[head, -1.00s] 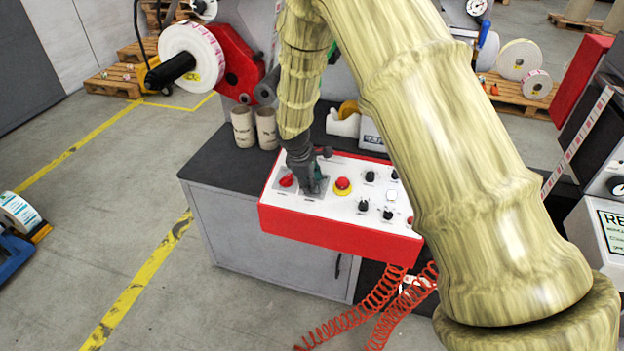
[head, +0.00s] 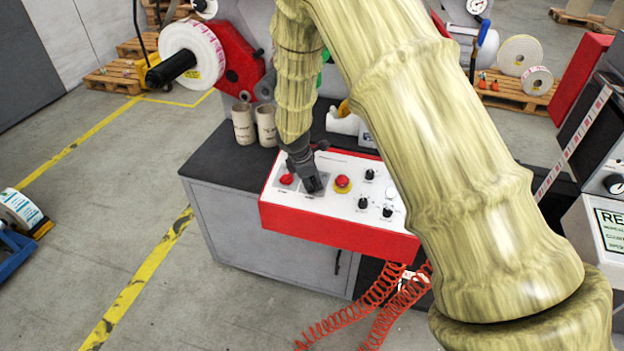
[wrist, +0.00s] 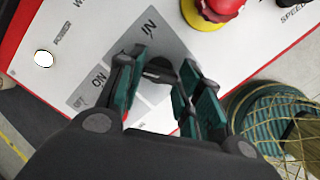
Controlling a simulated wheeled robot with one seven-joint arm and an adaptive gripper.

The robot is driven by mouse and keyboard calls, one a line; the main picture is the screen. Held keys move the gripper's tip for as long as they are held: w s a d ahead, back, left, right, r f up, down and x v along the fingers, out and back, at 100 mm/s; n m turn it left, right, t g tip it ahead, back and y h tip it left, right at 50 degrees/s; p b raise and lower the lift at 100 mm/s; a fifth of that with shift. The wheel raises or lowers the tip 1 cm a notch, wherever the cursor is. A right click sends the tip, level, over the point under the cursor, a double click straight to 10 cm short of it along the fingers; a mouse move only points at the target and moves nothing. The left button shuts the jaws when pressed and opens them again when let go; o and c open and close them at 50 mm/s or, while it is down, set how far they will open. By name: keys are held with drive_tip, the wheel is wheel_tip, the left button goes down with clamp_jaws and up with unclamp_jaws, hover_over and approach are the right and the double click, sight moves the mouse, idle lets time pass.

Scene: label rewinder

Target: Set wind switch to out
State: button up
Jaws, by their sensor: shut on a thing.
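My gripper (head: 314,186) points down at the left part of the white-topped control panel (head: 338,208), on a grey plate. In the wrist view my gripper (wrist: 164,72) has its two dark green fingers around a small dark switch (wrist: 159,66), which they largely hide. The switch's exact pointing direction is hidden in both views.
A red emergency button (head: 343,184) on a yellow ring sits close right of my gripper. A red knob (head: 287,179) is close left. Several black knobs (head: 363,203) lie further right. Cardboard cores (head: 243,124) stand on the bench behind.

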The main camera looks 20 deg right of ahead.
drive_tip(key=o, duration=1)
drive_tip(key=v, duration=1.2)
drive_tip(key=shift+w, duration=0.1)
drive_tip(key=shift+f, duration=0.1)
